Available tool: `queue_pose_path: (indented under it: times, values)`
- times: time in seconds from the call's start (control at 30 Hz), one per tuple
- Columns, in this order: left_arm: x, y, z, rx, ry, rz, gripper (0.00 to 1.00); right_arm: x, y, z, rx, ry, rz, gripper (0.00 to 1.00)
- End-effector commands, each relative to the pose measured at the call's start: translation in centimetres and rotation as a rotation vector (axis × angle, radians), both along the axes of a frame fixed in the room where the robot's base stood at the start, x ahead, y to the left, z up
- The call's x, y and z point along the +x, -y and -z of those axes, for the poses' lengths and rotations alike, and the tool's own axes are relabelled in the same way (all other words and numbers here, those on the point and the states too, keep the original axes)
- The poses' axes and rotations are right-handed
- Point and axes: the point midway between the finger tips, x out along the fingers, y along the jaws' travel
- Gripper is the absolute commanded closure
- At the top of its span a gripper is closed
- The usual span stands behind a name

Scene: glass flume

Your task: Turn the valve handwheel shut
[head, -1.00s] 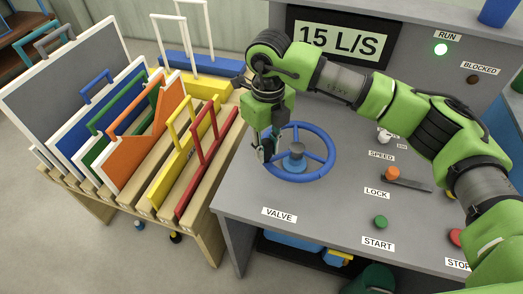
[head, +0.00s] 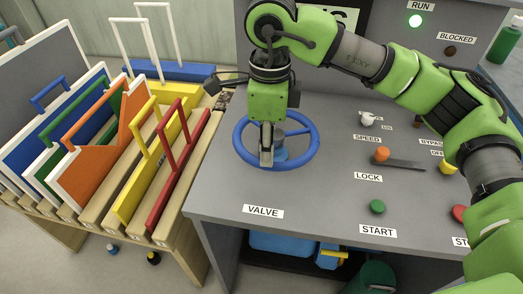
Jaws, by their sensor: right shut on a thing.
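The valve handwheel (head: 311,150) is a blue ring with spokes, lying flat on the grey console top above the VALVE label (head: 263,212). My right gripper (head: 267,158) comes down over the wheel from above and is shut on it, left of the hub. The wrist hides part of the wheel's far side, and I cannot tell exactly which part of rim or spoke is between the fingers. My left gripper is not in view.
On the console to the right are an orange lock lever (head: 381,154), a white speed knob (head: 367,119), a green start button (head: 377,207) and a red button (head: 459,212). A wooden rack (head: 170,232) of coloured panels stands left.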

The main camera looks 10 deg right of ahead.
Motion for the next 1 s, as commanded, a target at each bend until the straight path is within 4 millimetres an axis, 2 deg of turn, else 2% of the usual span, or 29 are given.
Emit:
queue_pose_path:
  times: [0.13,0.6,0.63,0.67,0.7,1.0]
  values:
    - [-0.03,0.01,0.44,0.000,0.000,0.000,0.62,-0.13,0.56,0.06,-0.007,-0.003,0.006,1.00]
    - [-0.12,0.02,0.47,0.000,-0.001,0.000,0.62,-0.14,0.73,-0.05,-0.010,-0.003,0.009,1.00]
    - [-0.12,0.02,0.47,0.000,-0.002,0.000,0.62,-0.14,0.73,-0.05,-0.009,-0.002,0.009,0.73]
    - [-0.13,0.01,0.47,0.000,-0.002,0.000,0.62,-0.14,0.72,-0.04,-0.009,-0.002,0.009,0.65]
    - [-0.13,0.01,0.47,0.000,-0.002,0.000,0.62,-0.13,0.70,-0.04,-0.009,-0.002,0.009,0.62]
    - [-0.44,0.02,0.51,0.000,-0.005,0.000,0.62,-0.14,0.58,-0.04,-0.006,-0.002,0.006,0.62]
